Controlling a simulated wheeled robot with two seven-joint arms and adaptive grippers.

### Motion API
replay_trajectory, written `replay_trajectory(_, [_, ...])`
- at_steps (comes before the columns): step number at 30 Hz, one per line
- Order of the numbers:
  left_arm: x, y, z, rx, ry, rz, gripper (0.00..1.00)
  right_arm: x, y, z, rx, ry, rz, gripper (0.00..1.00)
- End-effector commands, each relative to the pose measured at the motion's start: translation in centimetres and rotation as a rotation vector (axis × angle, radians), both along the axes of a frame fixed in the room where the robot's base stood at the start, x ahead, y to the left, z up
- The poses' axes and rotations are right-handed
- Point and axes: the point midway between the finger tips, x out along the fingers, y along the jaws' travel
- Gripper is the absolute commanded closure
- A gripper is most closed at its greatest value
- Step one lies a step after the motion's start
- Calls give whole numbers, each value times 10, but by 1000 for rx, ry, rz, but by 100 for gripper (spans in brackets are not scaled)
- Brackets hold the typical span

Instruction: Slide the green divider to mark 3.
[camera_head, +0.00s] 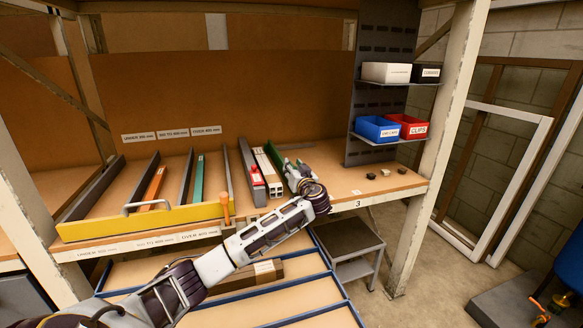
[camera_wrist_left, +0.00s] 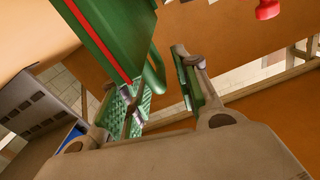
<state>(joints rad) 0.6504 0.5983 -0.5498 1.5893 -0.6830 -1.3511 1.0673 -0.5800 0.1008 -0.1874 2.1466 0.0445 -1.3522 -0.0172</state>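The green divider (camera_head: 272,157) stands on the shelf to the right of the white bars. In the left wrist view the divider (camera_wrist_left: 112,38) shows a red stripe and a green loop handle (camera_wrist_left: 156,72). My left gripper (camera_head: 294,167) is just right of the divider in the head view. In the left wrist view my left gripper (camera_wrist_left: 150,80) has its fingers apart, one on each side of the handle's end; contact is not clear. Mark 3 (camera_head: 357,204) is on the shelf's front edge, right of the divider. My right gripper is not in view.
A yellow-fronted rack (camera_head: 150,218) with orange and teal bars stands at left. An orange-handled tool (camera_head: 226,207) is at its right end. The board between divider and pieces is mostly bare.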

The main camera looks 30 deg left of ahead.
Motion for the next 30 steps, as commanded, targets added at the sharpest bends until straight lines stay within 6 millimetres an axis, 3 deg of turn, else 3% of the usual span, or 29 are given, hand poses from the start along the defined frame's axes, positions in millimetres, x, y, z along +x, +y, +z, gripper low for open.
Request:
replay_trajectory(7, [11, 13, -1, -1, 1, 0, 68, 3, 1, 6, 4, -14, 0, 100])
replay_trajectory(18, [13, 15, 0, -2, 0, -1, 68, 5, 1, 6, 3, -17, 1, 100])
replay_trajectory(26, [13, 15, 0, -2, 0, -1, 99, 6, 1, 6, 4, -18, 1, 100])
replay_trajectory(30, [13, 15, 0, -1, 1, -1, 100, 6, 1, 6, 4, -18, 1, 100])
